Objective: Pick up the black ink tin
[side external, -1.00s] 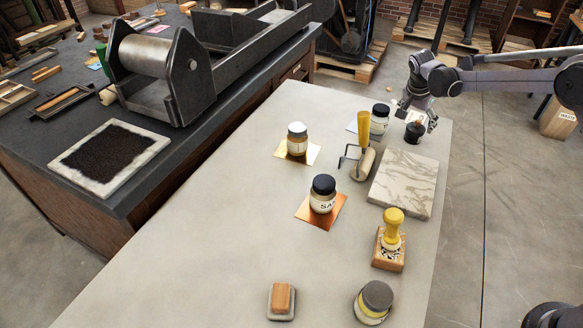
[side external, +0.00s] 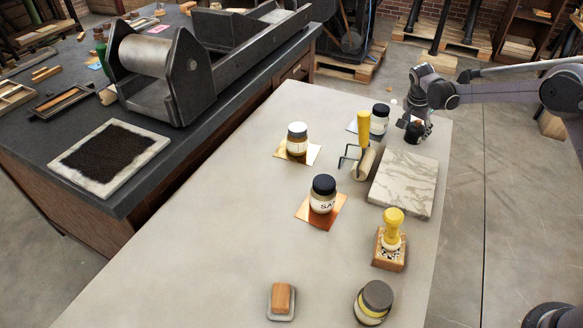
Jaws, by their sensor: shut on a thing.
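The black ink tin (side external: 412,137) is a small dark cylinder near the far right corner of the pale table, just behind the marble slab. My gripper (side external: 414,128) comes down over it from above, with its fingers around the tin. It is shut on the tin. The fingers hide part of the tin's upper side, and a small orange-brown spot shows at its top. I cannot tell whether the tin touches the table.
A marble slab (side external: 403,182) lies just in front. A yellow-handled roller (side external: 363,150) and a dark-lidded jar (side external: 379,121) stand to the left. A stamp (side external: 391,243), a grey-lidded tin (side external: 373,302) and other jars stand nearer. The table's left part (side external: 200,250) is clear.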

